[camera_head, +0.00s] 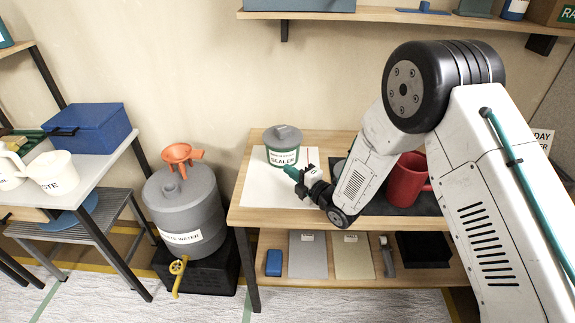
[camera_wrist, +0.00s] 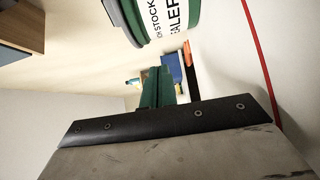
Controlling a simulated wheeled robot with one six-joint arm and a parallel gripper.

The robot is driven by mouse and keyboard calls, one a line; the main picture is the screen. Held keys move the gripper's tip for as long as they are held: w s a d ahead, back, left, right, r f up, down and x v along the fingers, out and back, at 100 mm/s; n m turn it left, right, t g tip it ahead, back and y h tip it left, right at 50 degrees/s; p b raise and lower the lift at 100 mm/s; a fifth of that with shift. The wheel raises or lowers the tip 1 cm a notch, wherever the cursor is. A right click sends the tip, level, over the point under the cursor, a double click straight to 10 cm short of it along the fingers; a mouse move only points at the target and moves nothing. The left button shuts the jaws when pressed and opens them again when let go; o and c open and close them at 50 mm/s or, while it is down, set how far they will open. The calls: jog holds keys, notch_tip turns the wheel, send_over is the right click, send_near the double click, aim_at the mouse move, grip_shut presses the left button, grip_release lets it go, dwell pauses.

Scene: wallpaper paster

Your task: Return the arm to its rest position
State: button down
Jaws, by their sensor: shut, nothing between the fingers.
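My arm reaches in from the right in the head view and bends down over the workbench (camera_head: 243,207). My gripper (camera_head: 289,171) is at its end, low over the white sheet (camera_head: 256,189), just in front of the sealer tub (camera_head: 284,157). The gripper's green fingers (camera_wrist: 158,88) also show in the wrist view, closed together with nothing between them. The sealer tub (camera_wrist: 182,18) is close by at the top there, upright in the head view with a grey lid. Whether the fingers touch the tub is unclear.
A red mug (camera_head: 405,183) stands on the bench beyond my forearm. A grey water barrel (camera_head: 188,215) with an orange funnel (camera_head: 180,155) stands left of the bench. A wall shelf (camera_head: 360,14) runs above. A side table (camera_head: 95,163) holds a blue box (camera_head: 90,128).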

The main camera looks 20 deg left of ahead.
jog(key=v, duration=0.8)
jog(key=shift+w, duration=0.1)
jog(key=w+d+r+m+t+h, duration=0.1)
jog(key=w+d+r+m+h, duration=0.25)
jog(key=d+r, duration=0.25)
jog(key=w+d+r+m+t+h, duration=0.1)
jog(key=w+d+r+m+h, duration=0.2)
jog(key=d+r+m+h, duration=0.25)
jog(key=s+d+r+m+g+h, duration=0.1)
jog(key=s+d+r+m, duration=0.15)
jog(key=d, duration=0.25)
jog(key=s+d+r+m+h, duration=0.2)
jog(key=d+r, duration=0.1)
jog(key=d, duration=0.2)
jog(key=s+d+r+m+g+h, duration=0.1)
jog(key=s+d+r+m, duration=0.15)
jog(key=d, duration=0.25)
jog(key=s+d+r+m+g, duration=0.2)
jog(key=s+d+m, duration=0.1)
jog(key=s, duration=0.8)
jog(key=s+d+r+m+g+h, duration=0.1)
jog(key=s+d+r+m+g, duration=0.1)
jog(key=s+m, duration=0.4)
jog(key=s+d+r+m+g+h, duration=0.1)
jog(key=s+d+r+m+g, duration=0.2)
jog(key=s, duration=1.2)
jog(key=d+m, duration=0.1)
jog(key=d, duration=0.2)
jog(key=shift+s+m+g, duration=0.4)
jog(key=shift+r, duration=0.1)
